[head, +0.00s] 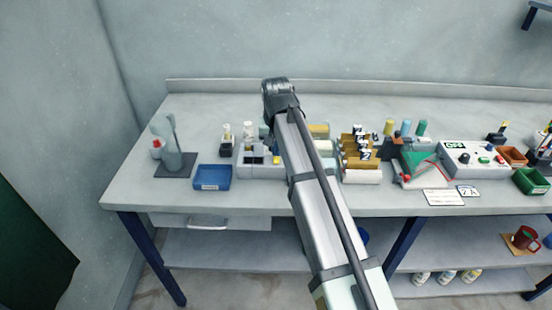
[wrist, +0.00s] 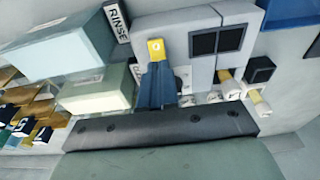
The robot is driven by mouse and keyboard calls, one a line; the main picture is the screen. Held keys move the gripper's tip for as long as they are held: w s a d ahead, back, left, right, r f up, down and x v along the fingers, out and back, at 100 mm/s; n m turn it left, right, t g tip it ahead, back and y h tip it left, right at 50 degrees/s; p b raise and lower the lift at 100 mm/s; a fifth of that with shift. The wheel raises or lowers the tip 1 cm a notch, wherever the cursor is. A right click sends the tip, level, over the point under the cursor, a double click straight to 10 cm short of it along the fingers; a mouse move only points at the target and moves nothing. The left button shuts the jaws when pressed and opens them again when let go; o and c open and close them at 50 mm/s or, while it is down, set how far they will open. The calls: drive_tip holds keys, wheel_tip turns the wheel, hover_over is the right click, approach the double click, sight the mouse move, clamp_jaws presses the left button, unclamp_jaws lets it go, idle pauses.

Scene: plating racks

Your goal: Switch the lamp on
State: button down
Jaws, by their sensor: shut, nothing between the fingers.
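I cannot pick out a lamp with certainty in either view. A pale control unit (wrist: 203,75) with two dark square panels fills the upper middle of the wrist view. On it is a yellow piece (wrist: 156,49) with a small mark. My gripper (wrist: 158,66) shows as narrow blue-grey fingers, shut and empty, their tips overlapping the lower end of the yellow piece. I cannot tell whether they touch it. In the head view the unit (head: 250,171) sits left of my arm, which hides part of it and the fingers. A box (head: 476,158) with a green OFF sign stands further right.
A blue tray (head: 212,177) lies left of the unit. Numbered brown blocks (head: 356,146) and a green wedge-shaped object (head: 418,164) stand right of my arm. Close by in the wrist view are a RINSE label (wrist: 117,20) and pale boxes (wrist: 62,47). The front left bench top is clear.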

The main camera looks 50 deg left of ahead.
drive_tip(key=shift+f, duration=0.4)
drive_tip(key=shift+r, duration=0.1)
idle(0.3)
drive_tip(key=shift+r, duration=3.45)
